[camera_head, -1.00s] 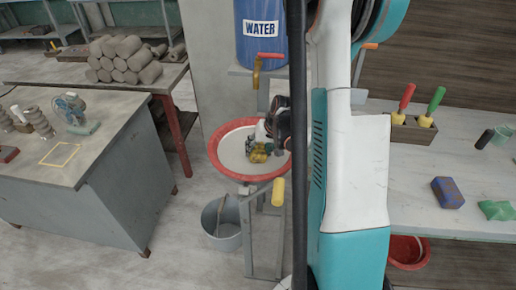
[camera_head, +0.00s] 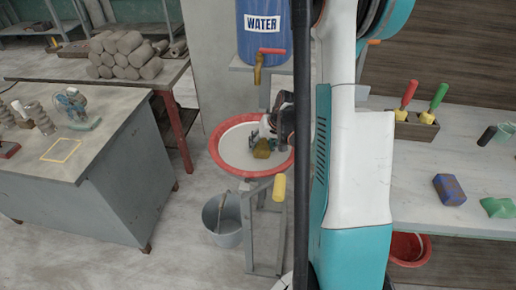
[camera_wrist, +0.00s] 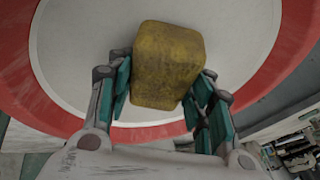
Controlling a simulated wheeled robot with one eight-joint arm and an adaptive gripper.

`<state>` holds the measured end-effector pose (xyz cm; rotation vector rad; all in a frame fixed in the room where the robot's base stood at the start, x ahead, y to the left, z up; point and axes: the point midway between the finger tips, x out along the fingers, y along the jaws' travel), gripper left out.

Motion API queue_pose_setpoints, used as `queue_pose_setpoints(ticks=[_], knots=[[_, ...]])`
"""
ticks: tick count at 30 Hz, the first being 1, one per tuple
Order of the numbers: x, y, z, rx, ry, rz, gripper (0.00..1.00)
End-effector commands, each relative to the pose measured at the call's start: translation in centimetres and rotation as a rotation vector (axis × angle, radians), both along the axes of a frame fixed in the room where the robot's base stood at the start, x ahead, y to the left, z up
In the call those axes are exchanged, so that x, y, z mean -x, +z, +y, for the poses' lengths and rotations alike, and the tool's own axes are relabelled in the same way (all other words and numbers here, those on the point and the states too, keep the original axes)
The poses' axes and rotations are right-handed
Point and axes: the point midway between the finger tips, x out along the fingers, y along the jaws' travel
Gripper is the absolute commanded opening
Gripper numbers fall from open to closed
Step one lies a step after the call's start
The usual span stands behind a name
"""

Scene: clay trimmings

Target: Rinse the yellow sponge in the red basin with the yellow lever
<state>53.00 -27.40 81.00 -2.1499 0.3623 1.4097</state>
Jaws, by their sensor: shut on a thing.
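The yellow sponge (camera_head: 262,149) is a dull, brownish-yellow block with dark smudges. My gripper (camera_wrist: 165,75) is shut on it, one finger at each side, and the block also fills the middle of the wrist view (camera_wrist: 167,60). My gripper in the head view (camera_head: 258,138) is partly covered by my arm. The sponge is over the pale inside of the red-rimmed basin (camera_head: 222,162); I cannot tell whether it touches the bottom. The yellow lever (camera_head: 279,188) hangs below the basin's front right rim, clear of my gripper.
A blue water barrel (camera_head: 262,38) with a red-handled tap (camera_head: 258,72) stands above and behind the basin. A grey bucket (camera_head: 222,222) is on the floor below. The right bench holds a blue block (camera_head: 449,190) and a green cloth (camera_head: 498,207). A grey worktable stands left.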

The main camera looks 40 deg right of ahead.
Motion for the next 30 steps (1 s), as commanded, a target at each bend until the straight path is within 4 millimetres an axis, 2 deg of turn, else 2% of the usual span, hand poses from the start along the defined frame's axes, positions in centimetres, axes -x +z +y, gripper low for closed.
queue_pose_setpoints(ticks=[30], knots=[[-0.24,0.00,0.81,0.000,0.001,0.000,0.28]])
